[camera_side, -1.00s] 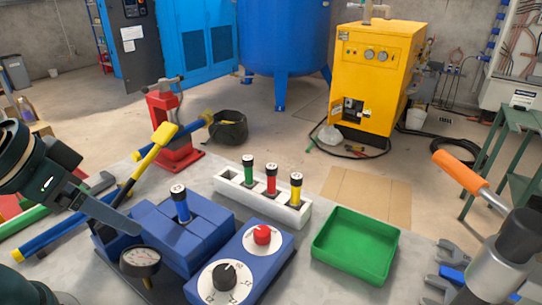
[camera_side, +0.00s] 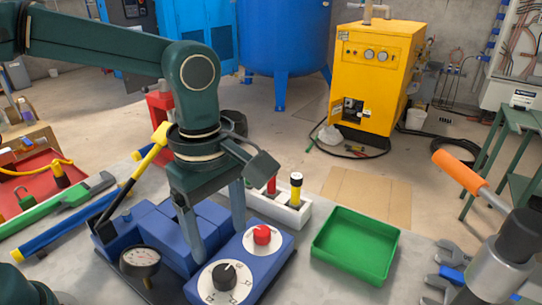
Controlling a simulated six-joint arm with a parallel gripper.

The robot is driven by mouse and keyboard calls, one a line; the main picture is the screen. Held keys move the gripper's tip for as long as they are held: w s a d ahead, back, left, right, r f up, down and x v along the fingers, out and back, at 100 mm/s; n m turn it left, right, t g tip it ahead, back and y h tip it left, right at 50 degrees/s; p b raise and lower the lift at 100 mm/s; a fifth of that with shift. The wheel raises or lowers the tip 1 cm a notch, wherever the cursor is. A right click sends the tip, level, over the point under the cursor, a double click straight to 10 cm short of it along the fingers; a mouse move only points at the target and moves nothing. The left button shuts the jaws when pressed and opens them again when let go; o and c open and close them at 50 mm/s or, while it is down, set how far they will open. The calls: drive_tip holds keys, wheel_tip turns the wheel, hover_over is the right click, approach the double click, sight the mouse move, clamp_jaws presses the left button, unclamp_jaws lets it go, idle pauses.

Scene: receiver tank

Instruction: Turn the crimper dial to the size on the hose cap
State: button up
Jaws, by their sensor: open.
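The crimper is a blue block body (camera_side: 150,225) with a round pressure gauge (camera_side: 139,262) at its front. Its blue control box (camera_side: 277,255) carries a white dial with a black knob (camera_side: 224,275) and a smaller dial with a red knob (camera_side: 262,235). The dial marks are too small to read. My gripper (camera_side: 219,245) points down with its two fingers apart and nothing visible between them, over the crimper's right side and behind the black knob. Whether the fingers touch the box is unclear.
A green tray (camera_side: 355,245) stands empty to the right. An orange-handled tool (camera_side: 460,172) and wrenches (camera_side: 450,258) are at the far right.

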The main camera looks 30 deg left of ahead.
sight(224, 272)
drive_tip(key=shift+g, duration=0.3)
drive_tip(key=shift+s+d+f, duration=0.15)
drive_tip(key=shift+f, duration=0.95)
drive_tip(key=shift+s+d+f, duration=0.1)
drive_tip(key=shift+s+f, duration=0.1)
drive_tip(key=shift+f, duration=0.95)
drive_tip(key=shift+s+d+f, duration=0.15)
drive_tip(key=shift+f, duration=0.95)
clamp_jaws()
drive_tip(key=shift+m, duration=0.4)
